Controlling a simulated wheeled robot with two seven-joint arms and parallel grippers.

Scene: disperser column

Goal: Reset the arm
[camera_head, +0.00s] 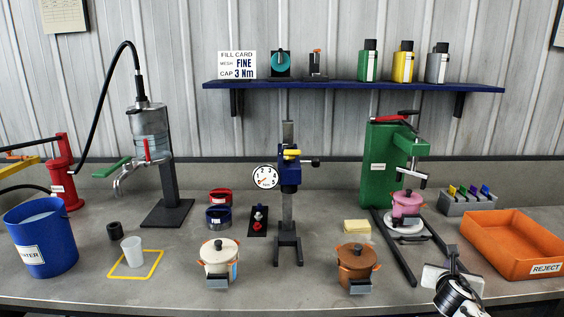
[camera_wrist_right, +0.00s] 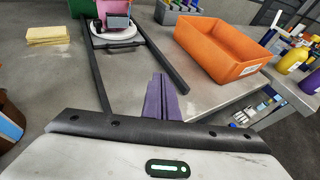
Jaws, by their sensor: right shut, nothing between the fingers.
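My right gripper (camera_head: 452,254) is at the lower right of the head view, over the front of the bench, just left of the orange reject bin (camera_head: 515,243). In the right wrist view its purple fingers (camera_wrist_right: 161,98) are together with nothing between them. They point toward the green press stand's rails and are apart from the bin. My left gripper does not show in either view.
A pink pot (camera_head: 406,203) sits on the green press (camera_head: 385,160). A brown pot (camera_head: 356,262) and a cream pot (camera_head: 219,258) stand near the front edge. A blue gauge stand (camera_head: 289,190) is central. A blue bucket (camera_head: 42,236) and white cup (camera_head: 132,251) are left.

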